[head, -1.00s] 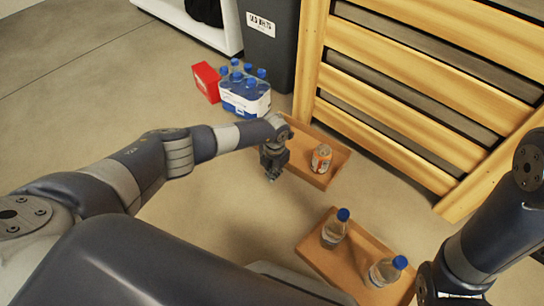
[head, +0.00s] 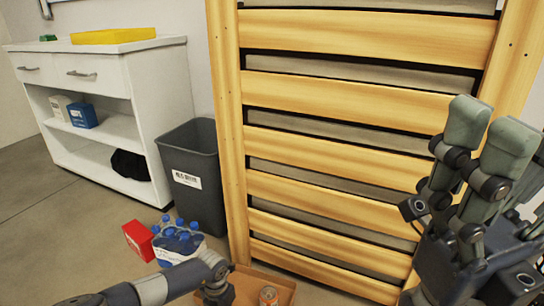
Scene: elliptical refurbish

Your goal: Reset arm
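My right gripper (head: 488,130) is raised at the right of the head view, its two grey-green finger pads pointing up in front of the wooden slats. My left arm (head: 155,288) comes in low along the bottom edge. My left gripper (head: 216,297) hangs down at its end, beside a wooden tray (head: 245,284), and its fingertips are cut off by the frame.
An orange can (head: 268,296) stands in the tray. A pack of blue-capped bottles (head: 178,243) and a red box (head: 138,240) are on the floor by a grey bin (head: 195,170). A white cabinet (head: 125,70) stands left. A slatted wooden structure (head: 340,140) fills the middle.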

